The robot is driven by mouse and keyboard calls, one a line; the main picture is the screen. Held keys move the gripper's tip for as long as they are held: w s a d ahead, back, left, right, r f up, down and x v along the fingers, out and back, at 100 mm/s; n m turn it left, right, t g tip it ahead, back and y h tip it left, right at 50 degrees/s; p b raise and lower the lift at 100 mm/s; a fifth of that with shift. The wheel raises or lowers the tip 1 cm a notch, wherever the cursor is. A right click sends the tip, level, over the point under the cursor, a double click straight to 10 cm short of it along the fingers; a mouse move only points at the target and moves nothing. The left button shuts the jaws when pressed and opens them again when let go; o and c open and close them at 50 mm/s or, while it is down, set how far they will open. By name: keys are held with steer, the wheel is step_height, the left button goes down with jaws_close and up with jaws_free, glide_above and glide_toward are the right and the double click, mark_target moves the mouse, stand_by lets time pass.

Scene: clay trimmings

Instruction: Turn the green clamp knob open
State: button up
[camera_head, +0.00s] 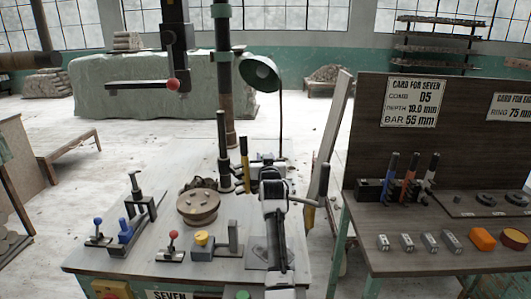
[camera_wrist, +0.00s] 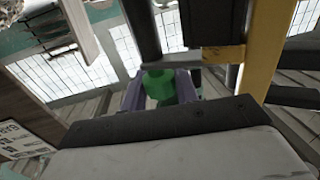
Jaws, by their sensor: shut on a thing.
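The green clamp knob (camera_wrist: 160,86) shows in the wrist view, upper centre. My gripper (camera_wrist: 160,92) has its two grey-purple fingers on either side of the knob and is shut on it. Part of the knob is hidden by the fingers and the dark edge of my wrist. In the head view my arm reaches up over the grey workbench (camera_head: 150,205) toward the dark post (camera_head: 223,150). There my wrist hides the knob and fingertips.
A round turntable (camera_head: 198,207) and small knobbed fixtures lie left. A lamp (camera_head: 260,74) hangs behind. A tool table (camera_head: 455,262) stands right.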

steer(key=shift+m+h, duration=0.3)
steer(key=shift+h, duration=0.2)
steer(key=o, duration=1)
steer(key=shift+c, duration=0.2)
steer(key=shift+s, duration=0.1)
steer(key=s+b, duration=0.3)
steer(key=s, duration=1)
steer(key=shift+s+d, duration=0.3)
steer(key=shift+s, duration=0.05)
